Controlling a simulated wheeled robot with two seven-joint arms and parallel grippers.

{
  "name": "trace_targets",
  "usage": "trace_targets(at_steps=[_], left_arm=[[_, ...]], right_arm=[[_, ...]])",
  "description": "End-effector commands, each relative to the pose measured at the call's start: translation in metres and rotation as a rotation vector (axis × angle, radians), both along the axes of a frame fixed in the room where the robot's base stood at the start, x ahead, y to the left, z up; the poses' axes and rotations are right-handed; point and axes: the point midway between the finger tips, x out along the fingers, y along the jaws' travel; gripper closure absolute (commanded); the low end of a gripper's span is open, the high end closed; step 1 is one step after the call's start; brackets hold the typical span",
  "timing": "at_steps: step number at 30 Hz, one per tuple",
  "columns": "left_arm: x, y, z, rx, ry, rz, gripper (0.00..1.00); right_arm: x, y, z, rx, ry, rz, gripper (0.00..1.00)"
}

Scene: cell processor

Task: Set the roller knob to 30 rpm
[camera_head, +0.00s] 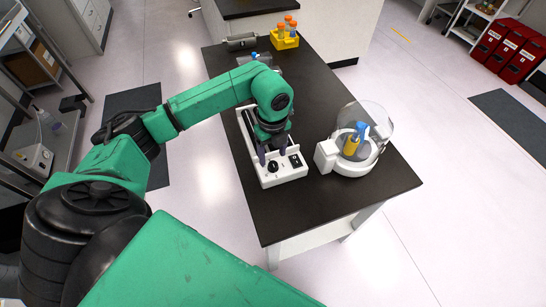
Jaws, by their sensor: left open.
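The white roller device (284,179) lies on the black table, its front panel toward me. Its black roller knob (273,167) sits on the left of the panel, with a small dark part (296,160) to its right. The rpm marks are too small to read. My left gripper (271,156) points down over the panel, open, with its dark fingertips just behind and around the knob's far side. I cannot tell whether they touch it. My left arm and wrist hide most of the device's rear. My right gripper is not in view.
A white machine with a clear dome (370,117) stands close on the right, with a blue-and-yellow item (353,142) inside. A yellow rack (284,40) with orange-capped bottles stands at the far end. The black table (390,184) is clear at the front right.

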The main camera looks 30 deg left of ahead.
Motion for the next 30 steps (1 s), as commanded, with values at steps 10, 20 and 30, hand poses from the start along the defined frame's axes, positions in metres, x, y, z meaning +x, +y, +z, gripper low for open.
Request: trace_targets(at_steps=[10,20,30], left_arm=[[0.000,-0.001,-0.038,-0.001,0.000,-0.003,0.33],[0.000,-0.001,-0.038,-0.002,-0.001,-0.003,1.00],[0.000,0.000,-0.038,-0.002,-0.001,-0.028,1.00]], right_arm=[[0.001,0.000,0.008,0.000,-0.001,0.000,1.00],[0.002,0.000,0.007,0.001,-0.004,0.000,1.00],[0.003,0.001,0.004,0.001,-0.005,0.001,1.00]])
